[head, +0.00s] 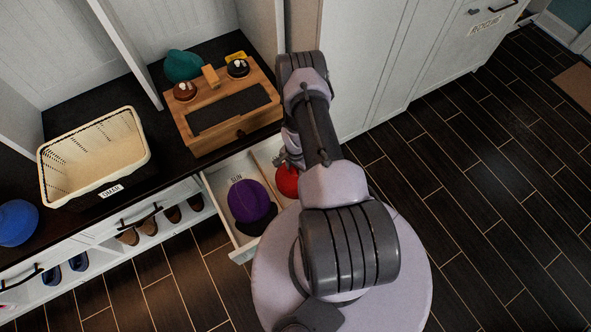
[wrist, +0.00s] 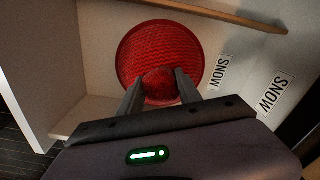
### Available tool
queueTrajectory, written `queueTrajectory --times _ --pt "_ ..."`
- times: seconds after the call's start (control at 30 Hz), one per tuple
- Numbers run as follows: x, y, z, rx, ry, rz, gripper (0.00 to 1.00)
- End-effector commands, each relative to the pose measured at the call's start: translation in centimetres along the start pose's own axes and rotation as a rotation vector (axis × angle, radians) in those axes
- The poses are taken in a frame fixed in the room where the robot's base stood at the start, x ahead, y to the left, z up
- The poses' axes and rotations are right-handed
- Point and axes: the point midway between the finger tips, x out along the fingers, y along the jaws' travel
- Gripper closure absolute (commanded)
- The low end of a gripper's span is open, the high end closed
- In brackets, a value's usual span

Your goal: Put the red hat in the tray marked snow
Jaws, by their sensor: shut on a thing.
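The red hat (head: 287,180) is at the right side of the open drawer, mostly hidden behind my arm. In the wrist view the knitted red hat (wrist: 137,52) appears round, with a ball-like top. My gripper (wrist: 160,77) is shut on that top, one finger on each side. The hat is within the pale tray marked SNOW (wrist: 97,62); I cannot tell whether it touches the floor. One SNOW label (wrist: 217,72) is beside the hat and another SNOW label (wrist: 273,92) is farther right.
A wooden divider (wrist: 215,12) borders the compartment. The drawer's SUN side (head: 221,193) holds a purple hat (head: 248,202). Above are a wooden box (head: 195,140) and a cream basket (head: 140,165). A blue hat (head: 17,222) is far left. Floor at right is clear.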

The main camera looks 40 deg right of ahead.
Motion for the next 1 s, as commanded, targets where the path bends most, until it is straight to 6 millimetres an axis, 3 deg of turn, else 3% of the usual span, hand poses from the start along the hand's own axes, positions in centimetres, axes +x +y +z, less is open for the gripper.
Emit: queueTrajectory --times 0.03,0.1,0.13,0.47,0.8,1.0 --pt "0.1 0.0 0.0 0.000 0.000 0.000 0.53" --pt "0.1 0.0 0.0 0.000 0.000 0.000 0.39" --pt "0.0 0.0 0.0 0.000 0.000 0.000 0.37" --pt "-0.6 0.0 0.0 0.000 0.000 0.000 0.37" --pt "-9.7 -0.1 -0.1 0.000 0.001 -0.001 0.37" --pt "-12.2 0.0 0.0 0.000 0.000 0.000 0.37"
